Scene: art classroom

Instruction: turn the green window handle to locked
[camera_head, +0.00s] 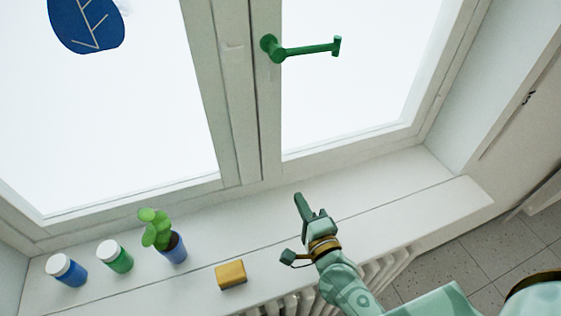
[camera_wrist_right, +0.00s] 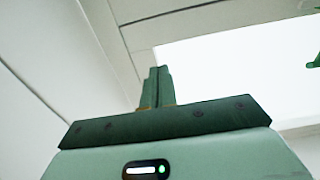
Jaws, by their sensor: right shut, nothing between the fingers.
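The green window handle (camera_head: 305,49) is on the middle frame of the window, at the top of the head view. Its lever points sideways to the right, nearly level, with a short crosspiece at its end. A small green part of it shows at the right edge of the right wrist view (camera_wrist_right: 314,62). My right gripper (camera_head: 299,197) is below the handle, over the window sill, clearly apart from it. Its fingers are together and empty, and they also show shut in the right wrist view (camera_wrist_right: 160,72). My left gripper is not in view.
On the white sill (camera_head: 390,215) stand a blue jar (camera_head: 68,271), a green jar (camera_head: 116,258), a potted plant (camera_head: 160,235) and a yellow block (camera_head: 231,275), all left of my right gripper. A radiator (camera_head: 385,268) is below the sill. The space before the handle is clear.

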